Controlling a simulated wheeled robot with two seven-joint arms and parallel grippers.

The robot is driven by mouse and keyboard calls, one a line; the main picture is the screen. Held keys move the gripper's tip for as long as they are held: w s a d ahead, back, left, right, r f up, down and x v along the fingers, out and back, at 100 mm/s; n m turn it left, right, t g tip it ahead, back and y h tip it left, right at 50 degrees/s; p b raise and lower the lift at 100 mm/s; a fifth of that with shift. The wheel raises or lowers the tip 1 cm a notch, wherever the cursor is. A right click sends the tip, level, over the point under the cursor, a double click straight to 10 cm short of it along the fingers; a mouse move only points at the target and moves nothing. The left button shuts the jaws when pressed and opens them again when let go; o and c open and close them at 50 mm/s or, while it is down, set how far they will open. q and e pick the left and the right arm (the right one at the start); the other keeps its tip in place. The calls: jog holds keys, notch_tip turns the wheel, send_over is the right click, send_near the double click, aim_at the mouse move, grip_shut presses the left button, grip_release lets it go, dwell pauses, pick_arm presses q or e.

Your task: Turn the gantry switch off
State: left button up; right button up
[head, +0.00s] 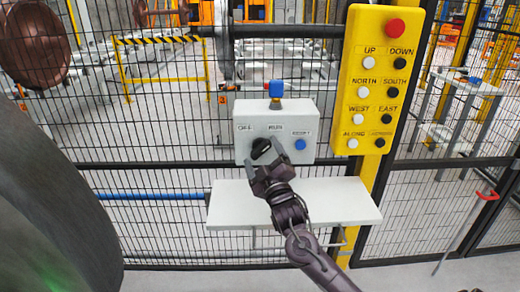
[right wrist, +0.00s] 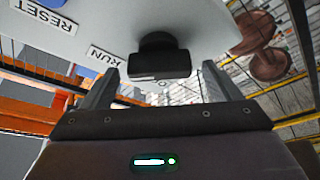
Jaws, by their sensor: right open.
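The gantry switch is a black rotary knob (head: 261,147) on the front of a white control box (head: 306,115) in the head view. Labels sit above it, with RUN near the middle and a partly legible one at the left; which one the knob points to I cannot tell. A blue button (head: 300,144) sits right of it under a label. My right gripper (head: 266,160) is open, just in front of the knob and partly covering it. In the right wrist view, the knob (right wrist: 158,60) appears between the two spread fingers (right wrist: 160,72); contact is not visible. My left gripper is not in view.
A white shelf (head: 340,203) juts out below the box. A yellow pendant panel (head: 372,100) with several buttons and a red stop button (head: 396,27) stands at the right. Black mesh fence (head: 150,170) runs behind. A blue-topped part (head: 276,89) rises from the box.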

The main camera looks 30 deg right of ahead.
jog(key=shift+x, duration=1.05)
jog(key=shift+c, duration=0.2)
